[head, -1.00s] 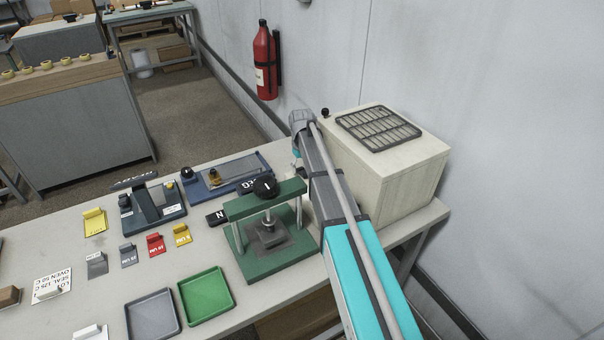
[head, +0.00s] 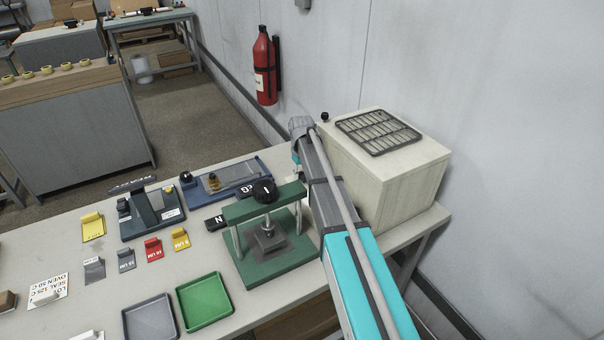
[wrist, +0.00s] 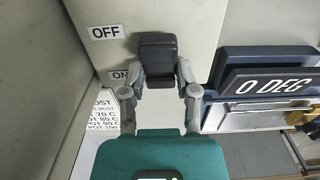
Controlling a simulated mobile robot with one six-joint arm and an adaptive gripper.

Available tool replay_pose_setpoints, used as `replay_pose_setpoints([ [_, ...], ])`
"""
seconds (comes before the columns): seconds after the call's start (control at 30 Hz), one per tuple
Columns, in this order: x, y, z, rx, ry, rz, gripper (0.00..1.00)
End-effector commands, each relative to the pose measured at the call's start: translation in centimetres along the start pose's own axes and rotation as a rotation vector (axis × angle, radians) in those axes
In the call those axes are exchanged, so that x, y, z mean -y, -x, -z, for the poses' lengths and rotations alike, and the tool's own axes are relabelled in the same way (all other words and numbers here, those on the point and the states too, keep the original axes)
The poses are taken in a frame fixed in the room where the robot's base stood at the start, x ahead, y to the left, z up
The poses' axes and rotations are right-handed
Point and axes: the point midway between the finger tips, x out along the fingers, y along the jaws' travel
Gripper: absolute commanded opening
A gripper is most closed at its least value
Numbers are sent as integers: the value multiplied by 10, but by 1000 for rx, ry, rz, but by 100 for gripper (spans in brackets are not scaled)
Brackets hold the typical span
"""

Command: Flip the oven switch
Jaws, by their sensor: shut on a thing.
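The oven (head: 398,185) is a cream box with a wire rack on top, at the back right of the bench in the head view. In the wrist view its pale front panel (wrist: 95,65) carries an OFF label (wrist: 107,32) and, below it, a partly covered ON label (wrist: 119,75). A dark block-shaped oven switch (wrist: 157,46) stands just right of the labels. My gripper (wrist: 161,76) is shut on the switch, one finger at each side. In the head view my arm hides the switch and the gripper's fingers.
A green press (head: 264,240) stands close left of my arm. A blue fixture (head: 225,180) lies behind it; a 0 DEG sign (wrist: 270,84) shows right of the gripper in the wrist view. The grey wall (head: 500,150) is behind the oven.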

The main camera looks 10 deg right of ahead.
Motion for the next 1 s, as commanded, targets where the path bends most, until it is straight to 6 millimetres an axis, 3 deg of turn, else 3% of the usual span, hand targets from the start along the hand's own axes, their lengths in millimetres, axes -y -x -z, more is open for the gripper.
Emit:
replay_pose_setpoints([
  [0.27, 0, 0, -2, -28, 0, 0, 0],
  [1.0, 1, 0, -11, -429, 1, 0, 0],
])
